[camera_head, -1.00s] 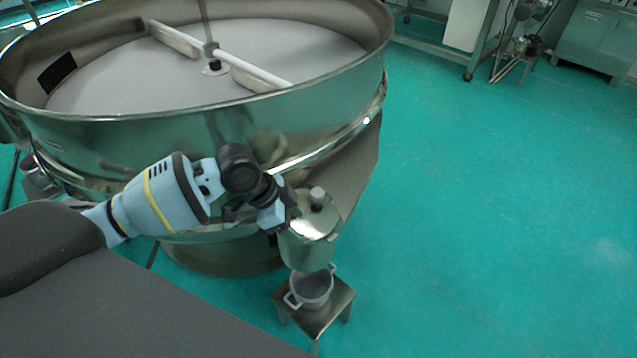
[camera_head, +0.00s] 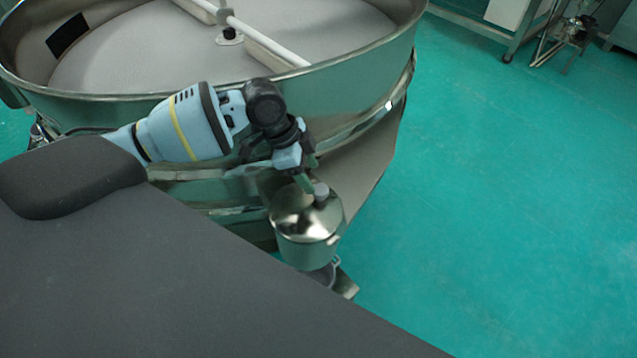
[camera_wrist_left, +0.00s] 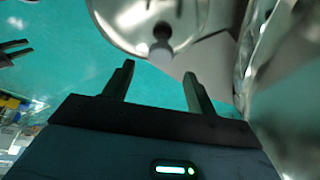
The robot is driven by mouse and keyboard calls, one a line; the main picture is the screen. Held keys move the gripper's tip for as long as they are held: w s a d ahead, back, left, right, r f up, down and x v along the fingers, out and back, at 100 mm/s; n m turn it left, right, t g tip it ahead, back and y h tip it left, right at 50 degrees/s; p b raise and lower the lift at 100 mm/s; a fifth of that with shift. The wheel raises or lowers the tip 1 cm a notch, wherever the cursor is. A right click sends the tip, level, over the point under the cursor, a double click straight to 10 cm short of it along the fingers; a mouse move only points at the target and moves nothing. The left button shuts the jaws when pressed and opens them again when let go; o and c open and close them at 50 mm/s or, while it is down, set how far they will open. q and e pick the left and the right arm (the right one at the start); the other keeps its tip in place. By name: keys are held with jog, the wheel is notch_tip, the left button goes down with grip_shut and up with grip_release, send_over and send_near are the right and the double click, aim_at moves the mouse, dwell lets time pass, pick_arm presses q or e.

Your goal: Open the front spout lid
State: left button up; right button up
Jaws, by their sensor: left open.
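The front spout (camera_head: 305,250) is a short metal cylinder on the front of the large round sieve. Its shiny round lid (camera_head: 290,212) is shut and has a pale knob (camera_head: 321,191) on top. My left gripper (camera_head: 308,178) is open and empty, just above the lid beside the knob. In the left wrist view, the open fingers (camera_wrist_left: 160,72) point toward the knob (camera_wrist_left: 161,50), which lies just beyond and between the tips. The lid (camera_wrist_left: 140,18) fills the top there. A dark two-pronged shape at that view's left edge may be my right gripper (camera_wrist_left: 16,49).
The sieve's tall metal rim (camera_head: 350,75) stands close behind my left arm. Below the spout, a pot and a small stool (camera_head: 348,288) are mostly hidden by my own body. The green floor (camera_head: 500,200) to the right is clear.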

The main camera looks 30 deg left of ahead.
aim_at(320, 189)
pick_arm(q)
jog(key=shift+x, duration=2.7)
jog(key=shift+c, duration=0.4)
jog(key=shift+w, duration=0.1)
grip_shut()
